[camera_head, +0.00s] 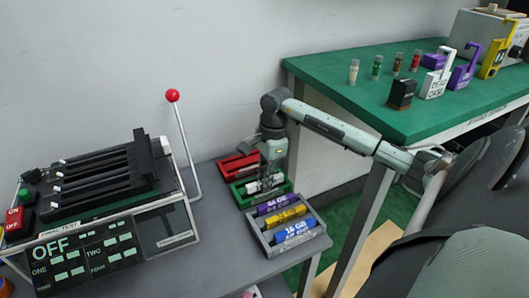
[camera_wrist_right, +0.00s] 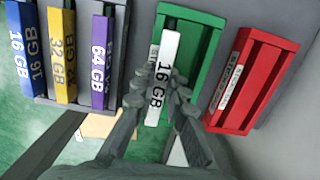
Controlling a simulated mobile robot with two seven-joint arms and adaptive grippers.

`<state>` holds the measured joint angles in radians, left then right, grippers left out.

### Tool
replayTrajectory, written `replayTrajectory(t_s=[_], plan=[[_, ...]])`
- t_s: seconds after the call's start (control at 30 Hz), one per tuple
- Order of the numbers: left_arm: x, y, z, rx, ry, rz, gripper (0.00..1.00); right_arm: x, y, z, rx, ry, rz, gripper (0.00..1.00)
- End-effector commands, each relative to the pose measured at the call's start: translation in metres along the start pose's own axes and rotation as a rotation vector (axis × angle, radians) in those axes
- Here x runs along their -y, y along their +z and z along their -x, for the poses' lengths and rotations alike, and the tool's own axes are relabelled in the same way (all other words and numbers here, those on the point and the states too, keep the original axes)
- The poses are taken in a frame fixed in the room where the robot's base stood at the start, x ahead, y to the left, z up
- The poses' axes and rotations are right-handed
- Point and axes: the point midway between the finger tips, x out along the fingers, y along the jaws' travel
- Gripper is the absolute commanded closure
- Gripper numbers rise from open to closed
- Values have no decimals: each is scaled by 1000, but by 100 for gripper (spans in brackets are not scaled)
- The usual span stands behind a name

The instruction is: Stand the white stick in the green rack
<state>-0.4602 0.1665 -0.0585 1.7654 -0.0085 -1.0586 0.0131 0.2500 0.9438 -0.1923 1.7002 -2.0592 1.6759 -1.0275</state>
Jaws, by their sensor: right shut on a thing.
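The white stick (camera_wrist_right: 164,72), marked 16 GB, is held between the fingers of my right gripper (camera_wrist_right: 158,100). In the head view my right gripper (camera_head: 271,165) points down at the green rack (camera_head: 246,200), and part of the white stick (camera_head: 264,184) shows below it. In the wrist view the stick overlaps the green rack (camera_wrist_right: 192,22), with its near end between the fingers. I cannot tell whether its lower end is inside the rack. My left gripper is not in view.
A red rack (camera_head: 231,165) stands just behind the green one. A grey rack (camera_head: 263,238) in front holds purple, yellow and blue sticks. A black slotted machine (camera_head: 110,225) with a red-knobbed lever (camera_head: 184,140) is at left. A green-topped table (camera_head: 345,101) stands behind right.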

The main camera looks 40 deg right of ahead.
Motion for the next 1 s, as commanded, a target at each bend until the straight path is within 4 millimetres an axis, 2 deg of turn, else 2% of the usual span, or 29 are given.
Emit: replayTrajectory(t_s=[0.3,0.33,0.5,1.0], plan=[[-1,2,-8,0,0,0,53,0,-1,-9,0,-1,1,100],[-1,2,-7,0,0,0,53,0,-1,-8,0,-1,1,84],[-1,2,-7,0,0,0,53,0,-1,-8,0,1,0,63],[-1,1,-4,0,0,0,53,0,0,-6,0,1,0,63]])
